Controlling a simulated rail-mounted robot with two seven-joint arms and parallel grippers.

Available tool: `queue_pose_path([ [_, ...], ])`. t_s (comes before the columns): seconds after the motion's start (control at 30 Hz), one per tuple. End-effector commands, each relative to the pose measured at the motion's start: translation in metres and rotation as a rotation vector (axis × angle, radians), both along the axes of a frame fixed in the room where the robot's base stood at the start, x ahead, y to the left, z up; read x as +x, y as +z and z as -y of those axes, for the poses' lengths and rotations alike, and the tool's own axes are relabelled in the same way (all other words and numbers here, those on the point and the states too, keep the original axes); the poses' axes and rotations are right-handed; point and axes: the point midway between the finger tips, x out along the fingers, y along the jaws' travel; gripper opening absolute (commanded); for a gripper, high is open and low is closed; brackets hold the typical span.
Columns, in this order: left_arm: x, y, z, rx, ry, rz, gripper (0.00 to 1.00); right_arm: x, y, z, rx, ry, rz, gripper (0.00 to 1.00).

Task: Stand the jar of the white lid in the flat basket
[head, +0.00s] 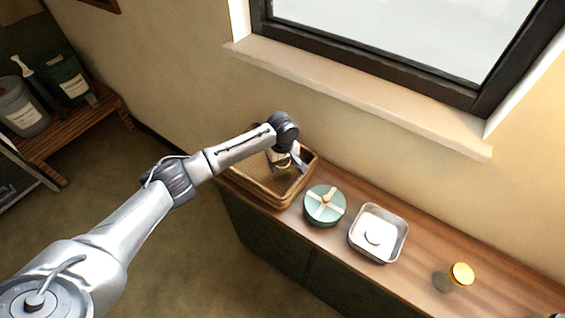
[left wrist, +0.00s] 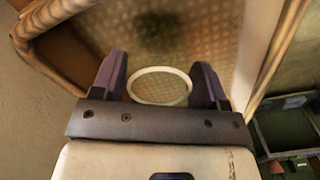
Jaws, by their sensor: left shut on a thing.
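The flat basket (head: 268,194) is a wicker tray at the left end of the wooden counter. My left gripper (head: 287,163) reaches over it and is shut on a jar (head: 283,166), which the hand partly covers. In the left wrist view, the jar (left wrist: 161,101) shows as a pale ring between the two fingers, with the basket's woven floor (left wrist: 205,40) visible through it. I cannot tell whether the jar touches the floor. My right gripper is not recognisable in view.
A window sill (head: 370,97) juts out above the counter. Free counter lies around the orange-topped jar.

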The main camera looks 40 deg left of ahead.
Motion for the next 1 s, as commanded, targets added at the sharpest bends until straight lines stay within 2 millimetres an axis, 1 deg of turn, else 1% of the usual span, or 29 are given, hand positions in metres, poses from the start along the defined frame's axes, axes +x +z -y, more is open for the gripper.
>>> queue_pose_path([
  [0.33, 0.000, -0.003, 0.000, -0.001, 0.001, 0.000, 0.39, 0.000, 0.003, 0.001, -0.004, 0.003, 0.001, 0.82],
  [0.37, 0.000, -0.004, 0.000, 0.000, 0.001, 0.001, 0.70, 0.000, 0.002, 0.001, -0.004, 0.003, 0.001, 0.82],
  [0.6, 0.000, -0.004, 0.000, 0.000, 0.000, 0.000, 0.93, 0.000, 0.002, 0.000, -0.001, 0.001, 0.000, 0.82],
  [0.87, 0.000, -0.003, 0.000, 0.000, 0.000, 0.001, 0.93, 0.000, 0.001, -0.001, 0.005, -0.004, 0.000, 0.82],
  [0.93, 0.000, 0.001, 0.000, 0.000, 0.000, 0.001, 0.93, 0.000, -0.001, -0.002, 0.006, -0.004, 0.000, 0.82],
  [1.0, 0.001, 0.009, 0.000, -0.001, 0.000, 0.003, 0.93, 0.000, 0.000, -0.002, 0.006, -0.004, 0.000, 0.82],
])
